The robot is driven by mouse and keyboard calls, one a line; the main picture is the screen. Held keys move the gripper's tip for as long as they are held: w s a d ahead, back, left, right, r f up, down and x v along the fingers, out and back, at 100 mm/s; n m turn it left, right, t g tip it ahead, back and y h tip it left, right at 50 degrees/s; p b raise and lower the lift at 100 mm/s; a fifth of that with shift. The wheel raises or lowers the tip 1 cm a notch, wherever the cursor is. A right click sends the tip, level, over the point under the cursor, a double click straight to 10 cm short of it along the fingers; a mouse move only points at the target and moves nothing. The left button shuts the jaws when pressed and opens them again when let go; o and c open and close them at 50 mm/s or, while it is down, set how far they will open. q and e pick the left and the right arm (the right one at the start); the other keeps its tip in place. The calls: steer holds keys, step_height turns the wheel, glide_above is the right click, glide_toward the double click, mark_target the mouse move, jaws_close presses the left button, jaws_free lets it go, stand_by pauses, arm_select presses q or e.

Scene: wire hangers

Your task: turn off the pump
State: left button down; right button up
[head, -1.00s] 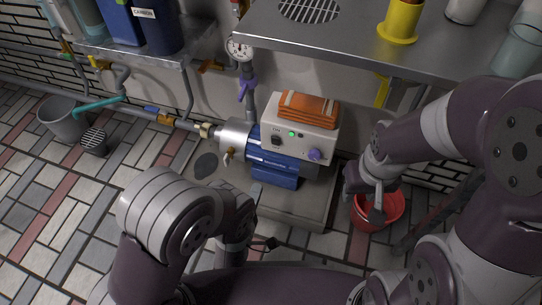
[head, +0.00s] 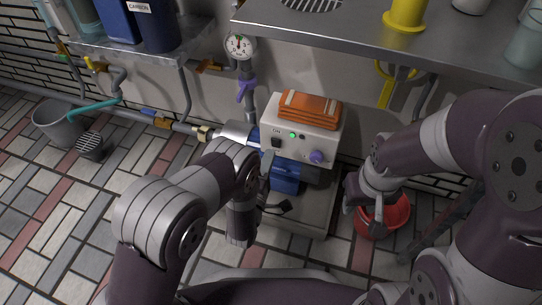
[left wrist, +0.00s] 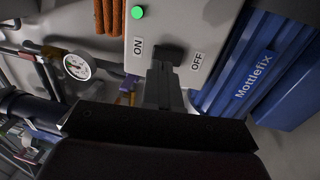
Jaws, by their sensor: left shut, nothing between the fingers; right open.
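The pump has a blue motor (head: 285,178) under a pale control box (head: 310,128) on a low plinth. A green lamp (head: 292,135) glows on the box; it also shows in the left wrist view (left wrist: 138,13). A dark rocker switch (head: 276,142) sits between ON and OFF labels; the left wrist view shows it (left wrist: 172,52) too. My left gripper (head: 267,160) is shut and empty, its tip just in front of the switch. In the left wrist view its fingers (left wrist: 160,82) partly cover the switch; contact is unclear. My right gripper (head: 364,206) is open above the red bucket.
A gauge (head: 239,46) and purple valve (head: 246,90) stand behind. A steel bench (head: 340,30) overhangs at right. A red bucket (head: 397,218) stands on the floor.

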arm_select(q)
steer(key=shift+b+x, duration=0.45)
steer(key=shift+x, duration=0.85)
arm_select(e)
steer(key=shift+f, duration=0.85)
arm_select(q)
steer(key=r+g+p, duration=0.1)
steer(key=p, duration=0.2)
steer(key=w+r+g+p, duration=0.1)
steer(key=p, duration=0.2)
steer(key=shift+d+r+y+p, duration=0.15)
steer(key=shift+y+p, duration=0.15)
steer(key=shift+y, duration=0.1)
steer(key=shift+f+b, duration=0.5)
steer(key=shift+w+r, duration=0.1)
arm_select(e)
step_height(320, 180, up, 6)
steer(key=shift+s+f, duration=0.15)
arm_select(q)
steer(key=shift+s, duration=0.3)
steer(key=p, duration=0.6)
glide_toward(274, 140)
steer(key=shift+f+v, duration=0.15)
steer(key=shift+v, duration=1.15)
steer(key=shift+f+v, duration=0.15)
steer(key=shift+v, duration=1.15)
arm_select(e)
steer(key=shift+r, duration=2.8)
